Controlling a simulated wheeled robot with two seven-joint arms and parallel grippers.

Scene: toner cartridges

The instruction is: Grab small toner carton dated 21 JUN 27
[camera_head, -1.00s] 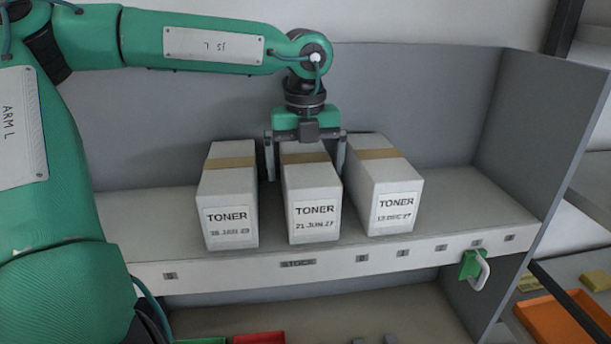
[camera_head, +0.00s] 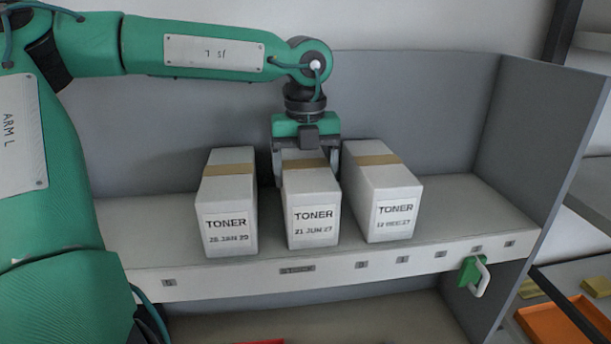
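The small toner carton dated 21 JUN 27 (camera_head: 313,217) stands upright in the middle of three white cartons on the shelf, its label facing me. My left gripper (camera_head: 307,172) reaches down from above and behind, one finger on each side of this carton's rear part. The fingers sit close against its sides and look shut on it; the fingertips are partly hidden. The carton appears to rest on the shelf. My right gripper is not in view.
A toner carton (camera_head: 228,222) whose blurred label seems to read 28 JAN 29 stands left, and one marked DEC 27 (camera_head: 390,212) close on the right. The grey shelf (camera_head: 470,205) has side and back walls. A green bracket with a white handle (camera_head: 473,275) is at the front right.

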